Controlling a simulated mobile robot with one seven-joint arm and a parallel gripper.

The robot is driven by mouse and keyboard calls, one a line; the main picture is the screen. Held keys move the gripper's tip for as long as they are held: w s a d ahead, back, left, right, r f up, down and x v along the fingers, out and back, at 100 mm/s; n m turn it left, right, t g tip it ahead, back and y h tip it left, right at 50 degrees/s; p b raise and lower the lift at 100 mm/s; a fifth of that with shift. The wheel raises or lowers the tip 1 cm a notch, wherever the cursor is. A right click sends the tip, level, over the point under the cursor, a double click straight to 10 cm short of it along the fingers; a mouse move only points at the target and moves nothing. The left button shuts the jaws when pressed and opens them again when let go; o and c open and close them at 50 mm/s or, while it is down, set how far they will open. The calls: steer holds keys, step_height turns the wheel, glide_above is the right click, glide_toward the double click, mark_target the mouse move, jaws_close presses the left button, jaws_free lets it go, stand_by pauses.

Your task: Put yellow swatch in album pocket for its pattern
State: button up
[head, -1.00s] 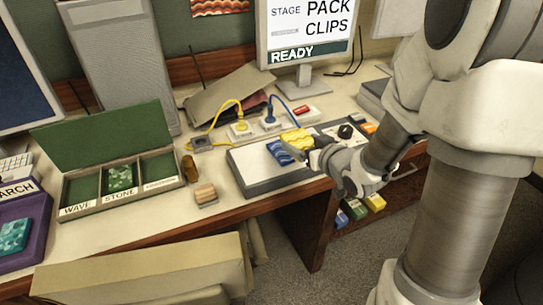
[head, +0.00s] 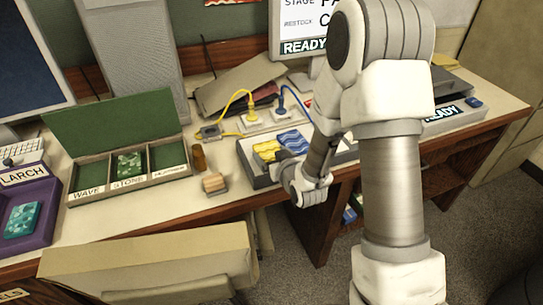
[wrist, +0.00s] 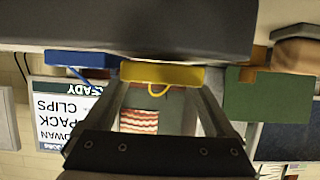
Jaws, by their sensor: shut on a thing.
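My gripper (head: 283,168) is shut on the yellow swatch (head: 265,150), which is held at the left end of the grey tray (head: 258,180). In the wrist view the yellow swatch (wrist: 162,73) shows edge-on between the fingertips. I cannot tell whether it clears the tray. A blue wavy swatch (head: 292,140) lies just right of it. The open album box (head: 122,192) stands to the left with its green lid up. Its pockets read WAVE, STONE and a third label too small to read. A green swatch (head: 130,164) lies in the STONE pocket; the other two look empty.
An amber jar (head: 199,157) and a wooden block (head: 214,183) stand between the album and the grey tray. Yellow and blue cables run behind the tray. A purple LARCH tray (head: 45,186) holds a teal swatch.

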steer(key=shift+f+b, duration=0.3)
steer(key=shift+f, duration=0.15)
steer(key=o, duration=1.1)
steer(key=shift+c, duration=0.2)
steer(key=shift+r, duration=0.1)
